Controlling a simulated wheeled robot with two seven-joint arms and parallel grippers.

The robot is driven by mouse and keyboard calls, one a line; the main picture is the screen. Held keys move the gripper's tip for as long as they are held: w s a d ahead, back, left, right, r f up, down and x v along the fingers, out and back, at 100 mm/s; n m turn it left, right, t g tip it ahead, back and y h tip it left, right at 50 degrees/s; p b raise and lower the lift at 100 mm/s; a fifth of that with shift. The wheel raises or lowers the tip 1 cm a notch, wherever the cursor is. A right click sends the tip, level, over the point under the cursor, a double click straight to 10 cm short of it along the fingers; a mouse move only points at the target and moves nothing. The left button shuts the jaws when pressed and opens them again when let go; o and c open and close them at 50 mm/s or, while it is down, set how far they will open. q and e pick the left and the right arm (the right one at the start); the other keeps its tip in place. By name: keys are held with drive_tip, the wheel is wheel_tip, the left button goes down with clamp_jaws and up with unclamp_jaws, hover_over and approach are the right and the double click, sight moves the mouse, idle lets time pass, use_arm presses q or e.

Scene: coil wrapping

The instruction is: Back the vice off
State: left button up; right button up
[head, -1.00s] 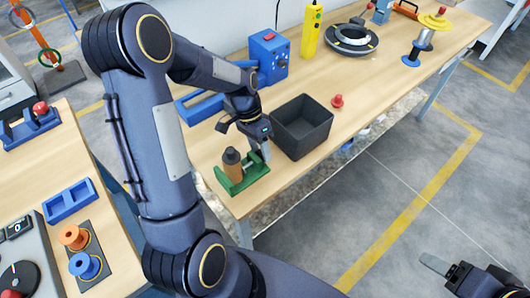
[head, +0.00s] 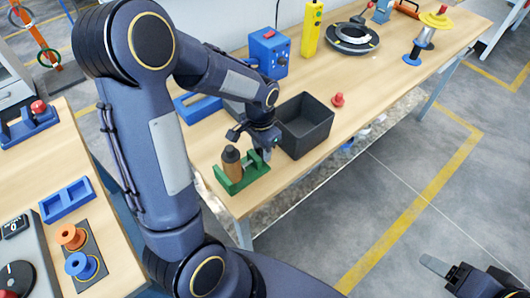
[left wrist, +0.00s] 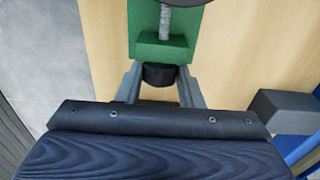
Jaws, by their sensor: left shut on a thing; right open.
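The green vice (head: 246,180) stands near the front left corner of the long wooden bench. A brown cylinder (head: 230,170) with a dark cap stands upright in it. The left wrist view shows the vice's green block (left wrist: 165,48) and its grey screw (left wrist: 165,22). My left gripper (head: 266,155) is at the screw end of the vice. Its two fingers are shut on the black knob (left wrist: 159,76), one on each side. In the head view the fingers partly hide the knob. My right gripper (head: 440,268) is open, far off at the lower right over the floor.
A dark open bin (head: 304,125) stands close behind and right of my left gripper. A blue box (head: 270,52), a blue tray (head: 195,108) and a red knob (head: 338,100) are also on the bench. A second table with spools (head: 82,265) is at left.

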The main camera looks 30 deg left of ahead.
use_arm(q)
drive_tip(key=shift+f, duration=0.1)
drive_tip(key=y+b, duration=0.2)
drive_tip(key=t+y+b, duration=0.1)
drive_tip(key=b, duration=0.1)
drive_tip(key=shift+s+d+f, duration=0.15)
drive_tip(key=shift+d+f, duration=0.1)
drive_tip(key=shift+d, duration=0.15)
drive_tip(key=shift+a+r, duration=0.1)
drive_tip(key=shift+r, duration=0.15)
